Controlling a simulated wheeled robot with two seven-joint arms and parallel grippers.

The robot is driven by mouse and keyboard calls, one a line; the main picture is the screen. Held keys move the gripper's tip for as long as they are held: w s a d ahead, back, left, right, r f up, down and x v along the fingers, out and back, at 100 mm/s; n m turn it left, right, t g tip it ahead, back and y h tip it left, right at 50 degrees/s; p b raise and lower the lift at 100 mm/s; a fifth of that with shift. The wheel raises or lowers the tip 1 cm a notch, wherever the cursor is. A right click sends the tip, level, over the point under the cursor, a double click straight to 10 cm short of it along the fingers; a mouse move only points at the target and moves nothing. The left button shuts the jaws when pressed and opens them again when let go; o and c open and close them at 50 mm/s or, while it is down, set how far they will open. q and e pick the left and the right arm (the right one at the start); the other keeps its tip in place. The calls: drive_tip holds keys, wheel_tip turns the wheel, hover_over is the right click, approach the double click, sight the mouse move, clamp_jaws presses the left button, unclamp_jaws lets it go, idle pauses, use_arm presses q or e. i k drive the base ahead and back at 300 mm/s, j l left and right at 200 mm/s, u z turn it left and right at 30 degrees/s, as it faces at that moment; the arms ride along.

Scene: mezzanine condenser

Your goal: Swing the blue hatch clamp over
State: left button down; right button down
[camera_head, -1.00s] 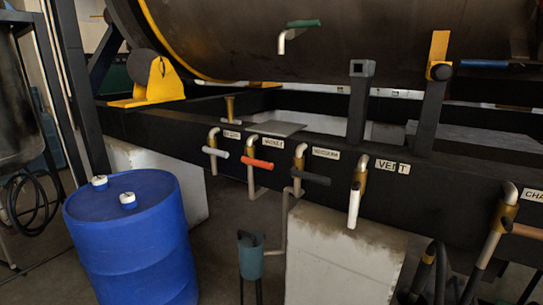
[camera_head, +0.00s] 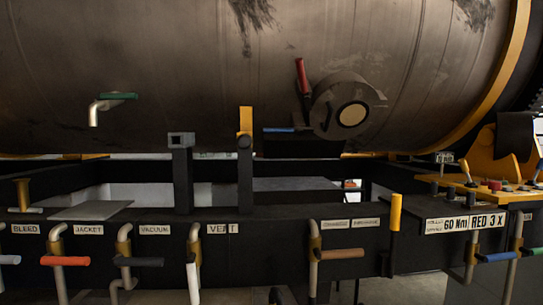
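A blue handle (camera_head: 280,130) lies level just left of a round hatch-like fitting (camera_head: 348,106) on the big tank. It looks like the blue clamp; how it is joined to the fitting is too dark to tell. A red handle (camera_head: 302,76) stands nearly upright at the fitting's upper left. Neither of my grippers is in view, and nothing of mine touches the blue handle.
A post with a yellow top (camera_head: 245,121) stands left of the blue handle. A dark beam (camera_head: 270,240) runs below with labelled valves, including an orange handle (camera_head: 65,261) and a second blue handle (camera_head: 495,257). A control panel (camera_head: 488,188) is at right.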

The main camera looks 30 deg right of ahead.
sight(300, 131)
drive_tip(key=z, duration=1.1)
